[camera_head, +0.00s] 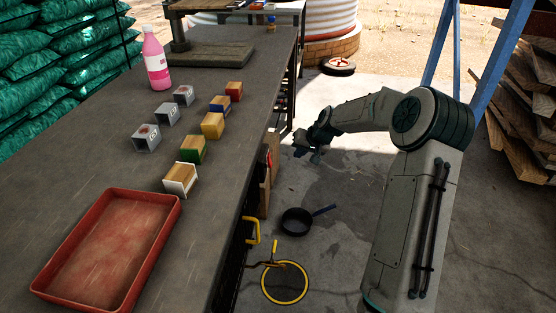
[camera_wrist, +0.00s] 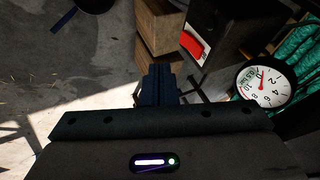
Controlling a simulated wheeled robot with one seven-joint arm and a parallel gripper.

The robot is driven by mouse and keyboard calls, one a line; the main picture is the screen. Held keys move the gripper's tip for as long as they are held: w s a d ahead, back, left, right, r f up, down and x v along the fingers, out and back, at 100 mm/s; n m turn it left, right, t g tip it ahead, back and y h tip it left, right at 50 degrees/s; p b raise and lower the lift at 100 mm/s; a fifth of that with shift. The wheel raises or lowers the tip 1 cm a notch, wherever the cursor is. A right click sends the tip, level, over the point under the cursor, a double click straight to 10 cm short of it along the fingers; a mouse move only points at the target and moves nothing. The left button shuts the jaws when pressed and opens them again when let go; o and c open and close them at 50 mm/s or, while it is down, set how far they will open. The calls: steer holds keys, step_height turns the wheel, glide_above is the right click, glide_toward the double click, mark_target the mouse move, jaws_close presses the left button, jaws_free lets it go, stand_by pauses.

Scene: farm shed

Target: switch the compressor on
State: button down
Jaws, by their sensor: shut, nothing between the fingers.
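A dark box (camera_wrist: 222,30) with a red lever-like part (camera_wrist: 192,46) on its face shows in the wrist view. A round white dial gauge (camera_wrist: 264,84) with a red needle is to its right. These look like parts of the compressor, though its body is mostly out of view. In the head view a small red part (camera_head: 268,156) shows at the bench's right side, mostly hidden by the bench. My gripper (camera_head: 302,153) is to the right of it, apart from it. In the wrist view its shut, empty fingers (camera_wrist: 158,78) point toward the area below and left of the red part.
The bench (camera_head: 110,160) carries a red tray (camera_head: 62,238), a pink bottle (camera_head: 155,60) and several small blocks. Wooden crates (camera_wrist: 160,22) stand left of the dark box.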

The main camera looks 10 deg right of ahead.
mark_target(270, 160)
steer(key=shift+w+d+f, duration=0.1)
steer(key=shift+w+d, duration=0.2)
steer(key=shift+w, duration=0.1)
steer(key=w+a+f+b, duration=0.5)
steer(key=w+a+f, duration=0.1)
steer(key=a+f, duration=0.1)
steer(key=shift+f, duration=0.9)
